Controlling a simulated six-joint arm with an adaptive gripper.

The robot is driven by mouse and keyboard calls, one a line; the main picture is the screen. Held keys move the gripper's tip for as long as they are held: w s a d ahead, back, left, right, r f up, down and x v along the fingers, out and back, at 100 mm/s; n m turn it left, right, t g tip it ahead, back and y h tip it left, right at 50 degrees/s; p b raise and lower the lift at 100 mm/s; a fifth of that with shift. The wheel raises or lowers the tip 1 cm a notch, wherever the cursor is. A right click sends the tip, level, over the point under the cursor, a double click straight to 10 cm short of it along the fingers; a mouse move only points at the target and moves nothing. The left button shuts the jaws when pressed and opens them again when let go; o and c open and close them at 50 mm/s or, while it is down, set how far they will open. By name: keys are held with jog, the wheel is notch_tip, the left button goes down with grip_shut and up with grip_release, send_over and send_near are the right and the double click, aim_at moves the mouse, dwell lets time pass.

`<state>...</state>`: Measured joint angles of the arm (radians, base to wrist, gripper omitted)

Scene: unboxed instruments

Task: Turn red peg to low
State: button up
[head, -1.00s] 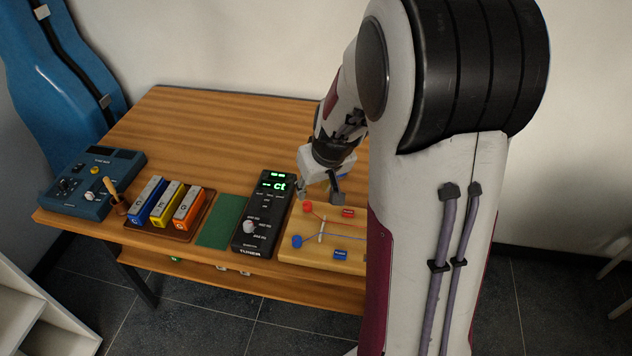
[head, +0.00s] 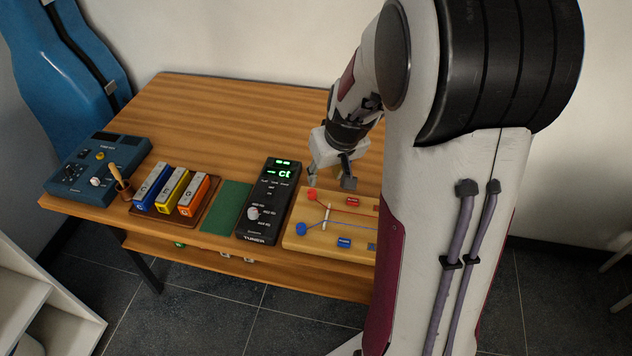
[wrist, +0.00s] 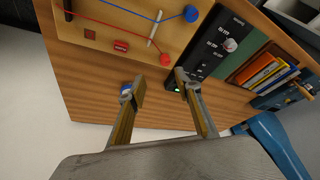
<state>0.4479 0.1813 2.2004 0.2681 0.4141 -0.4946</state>
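The red peg (head: 312,193) sits at the upper left of a light wooden board (head: 290,240), with a red string running from it. In the wrist view the red peg (wrist: 165,59) is just beyond my fingertips, between their lines. A blue peg (head: 300,229) sits on the board's near left with a blue string; it also shows in the wrist view (wrist: 191,13). A red label block (head: 352,202) and a blue label block (head: 344,242) lie on the board. My gripper (head: 330,182) is open and empty, above the table just behind the board. Its fingers (wrist: 158,90) are apart in the wrist view.
A black tuner (head: 268,200) with a lit green display stands left of the board. Further left are a green mat (head: 228,207), a tray of coloured boxes (head: 172,188) and a blue device (head: 95,168). The table (head: 220,110) behind is clear.

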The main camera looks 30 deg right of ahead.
aim_at(312, 191)
jog(key=f+n, duration=0.1)
jog(key=w+f+n+y, duration=0.1)
jog(key=n, duration=0.1)
jog(key=w+f+n, duration=0.1)
jog(key=shift+d+n+y, duration=0.3)
jog(key=shift+n+y, duration=0.1)
jog(key=shift+w+f, duration=0.1)
dwell(0.6)
jog(key=shift+x, duration=3.7)
grip_shut()
